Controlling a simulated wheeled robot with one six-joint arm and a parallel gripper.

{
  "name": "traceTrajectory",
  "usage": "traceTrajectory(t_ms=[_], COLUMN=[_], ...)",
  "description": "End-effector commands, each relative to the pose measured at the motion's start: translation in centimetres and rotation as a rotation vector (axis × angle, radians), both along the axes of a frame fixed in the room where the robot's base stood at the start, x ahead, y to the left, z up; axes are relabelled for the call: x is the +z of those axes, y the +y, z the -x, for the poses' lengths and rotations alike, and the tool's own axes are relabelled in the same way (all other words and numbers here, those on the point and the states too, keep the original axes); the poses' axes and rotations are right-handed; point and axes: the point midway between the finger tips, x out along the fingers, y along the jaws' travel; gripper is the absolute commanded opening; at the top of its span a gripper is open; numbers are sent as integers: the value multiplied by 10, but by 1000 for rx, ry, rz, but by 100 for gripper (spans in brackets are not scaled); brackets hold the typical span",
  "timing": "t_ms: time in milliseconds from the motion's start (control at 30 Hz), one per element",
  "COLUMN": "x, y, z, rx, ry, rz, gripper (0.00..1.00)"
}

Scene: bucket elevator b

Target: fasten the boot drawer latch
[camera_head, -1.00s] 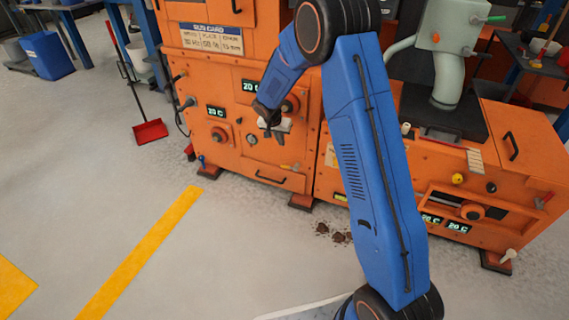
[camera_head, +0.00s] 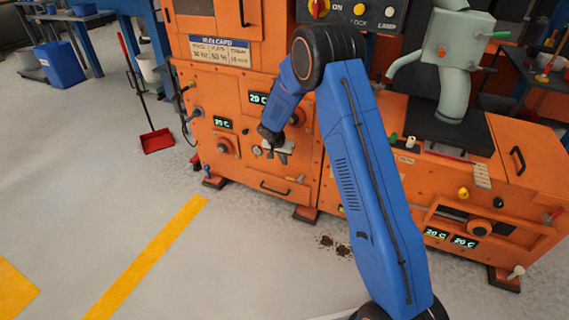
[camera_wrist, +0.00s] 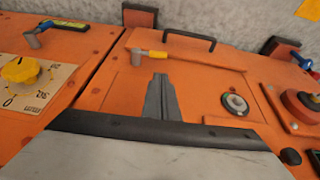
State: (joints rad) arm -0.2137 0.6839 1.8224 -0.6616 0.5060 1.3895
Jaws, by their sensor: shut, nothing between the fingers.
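The boot drawer (camera_head: 262,183) is a low orange panel with a black handle, and it looks shut. Its black handle also shows at the top of the wrist view (camera_wrist: 190,36). My gripper (camera_wrist: 160,78) is shut and empty. Its fingertips appear just below the lever in the wrist view, seemingly apart from it. In the head view my gripper (camera_head: 285,152) is above the drawer.
A round gauge (camera_wrist: 236,104) and a red knob (camera_wrist: 303,103) are right of my fingers in the wrist view. A yellow dial (camera_wrist: 20,69) and another grey-ended lever (camera_wrist: 36,34) are on the left. Dark debris (camera_head: 335,245) lies on the floor.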

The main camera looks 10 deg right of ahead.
Motion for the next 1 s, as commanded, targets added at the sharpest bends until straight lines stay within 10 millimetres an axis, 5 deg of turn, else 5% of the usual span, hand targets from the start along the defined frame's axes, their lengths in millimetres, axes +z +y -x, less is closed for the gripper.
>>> traceTrajectory(t_ms=[533,1000], x=[-89,-111], y=[-23,-27], z=[-21,-24], rx=[0,0], ry=[3,0], rz=[1,-1], gripper=[0,0])
